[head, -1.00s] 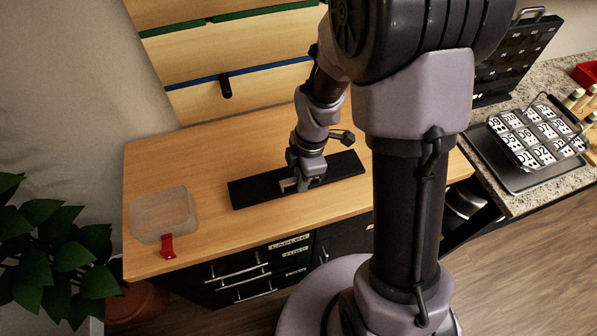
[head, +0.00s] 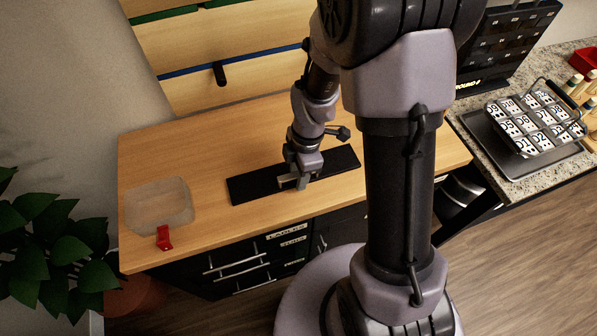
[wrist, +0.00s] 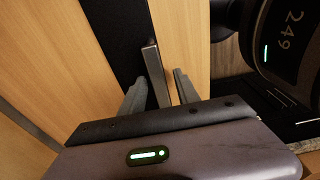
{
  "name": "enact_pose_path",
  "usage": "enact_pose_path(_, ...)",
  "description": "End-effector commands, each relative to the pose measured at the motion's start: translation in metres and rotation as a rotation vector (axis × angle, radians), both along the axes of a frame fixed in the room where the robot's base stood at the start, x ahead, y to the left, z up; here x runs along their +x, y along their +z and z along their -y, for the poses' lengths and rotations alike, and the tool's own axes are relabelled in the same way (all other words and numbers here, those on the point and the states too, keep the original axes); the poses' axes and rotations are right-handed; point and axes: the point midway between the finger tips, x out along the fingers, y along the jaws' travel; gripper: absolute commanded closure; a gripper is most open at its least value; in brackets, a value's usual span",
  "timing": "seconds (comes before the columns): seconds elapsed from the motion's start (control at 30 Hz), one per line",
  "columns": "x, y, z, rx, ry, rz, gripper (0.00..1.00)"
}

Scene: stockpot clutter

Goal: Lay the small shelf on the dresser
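The small shelf (head: 250,187) is a long black board lying on the wooden top of the dresser (head: 220,145), slightly aslant. In the wrist view the shelf (wrist: 118,35) runs up from behind my gripper. My gripper (head: 299,183) is low over the middle of the shelf. In the wrist view my gripper (wrist: 157,83) has its two fingers apart, with a grey metal bar (wrist: 154,70) between them and visible gaps on both sides. The bar appears to stand on the shelf; its lower end is hidden by my gripper.
A translucent container (head: 158,205) with a red clip (head: 163,238) stands at the dresser's left. A granite counter (head: 520,190) with a basket of cards (head: 535,125) is at right. A plant (head: 60,245) is at left.

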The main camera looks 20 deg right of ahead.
Motion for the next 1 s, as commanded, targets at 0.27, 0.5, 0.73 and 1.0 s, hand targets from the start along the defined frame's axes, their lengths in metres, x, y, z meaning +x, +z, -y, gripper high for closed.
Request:
enact_pose_path(0.27,0.001,0.080,0.009,-0.001,-0.001,0.006,0.62)
enact_pose_path(0.5,0.000,0.119,0.014,0.000,-0.005,0.003,0.62)
enact_pose_path(0.73,-0.038,0.222,-0.010,0.084,-0.754,0.118,0.62)
enact_pose_path(1.0,-0.119,0.292,-0.037,0.470,-1.766,0.088,0.62)
